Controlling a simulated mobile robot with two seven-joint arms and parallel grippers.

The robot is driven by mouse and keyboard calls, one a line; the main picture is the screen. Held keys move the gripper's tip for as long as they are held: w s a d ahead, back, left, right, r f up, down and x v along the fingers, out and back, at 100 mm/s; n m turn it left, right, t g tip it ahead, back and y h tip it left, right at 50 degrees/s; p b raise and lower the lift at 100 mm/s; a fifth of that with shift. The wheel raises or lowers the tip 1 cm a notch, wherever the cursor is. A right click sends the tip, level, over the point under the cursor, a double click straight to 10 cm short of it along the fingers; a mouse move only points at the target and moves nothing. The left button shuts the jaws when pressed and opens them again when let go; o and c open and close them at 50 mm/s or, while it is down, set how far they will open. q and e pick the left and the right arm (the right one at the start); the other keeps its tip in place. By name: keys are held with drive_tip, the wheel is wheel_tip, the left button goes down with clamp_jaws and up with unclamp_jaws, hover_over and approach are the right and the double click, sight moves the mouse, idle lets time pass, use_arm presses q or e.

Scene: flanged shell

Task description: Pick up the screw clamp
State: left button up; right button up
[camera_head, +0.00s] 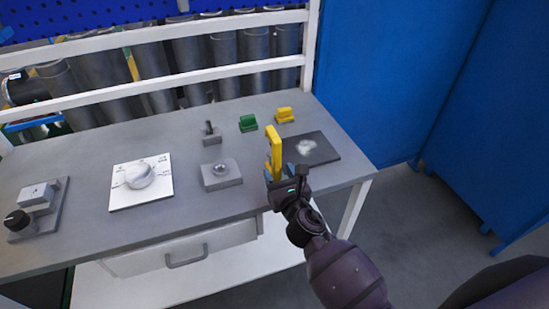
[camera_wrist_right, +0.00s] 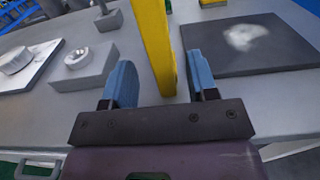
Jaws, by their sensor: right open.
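A tall yellow upright bar, which I take to be the screw clamp (camera_head: 274,146), stands near the table's front right edge. My right gripper (camera_head: 281,172) is at its lower part in the head view. In the right wrist view the yellow bar of the screw clamp (camera_wrist_right: 153,35) rises between the two blue fingers of my right gripper (camera_wrist_right: 160,68). The fingers are open, with a visible gap on both sides of the bar. The clamp's lower end is partly hidden behind the gripper. My left gripper is not in view.
A dark plate (camera_head: 316,150) with a whitish patch lies right of the clamp. A grey block (camera_head: 222,181) with a round metal part, a white dial plate (camera_head: 120,195), a green block (camera_head: 248,123) and a small yellow block (camera_head: 284,114) stand on the grey table (camera_head: 85,175).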

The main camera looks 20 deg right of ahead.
drive_tip(key=shift+w, duration=1.85)
drive_tip(key=shift+c, duration=0.4)
clamp_jaws()
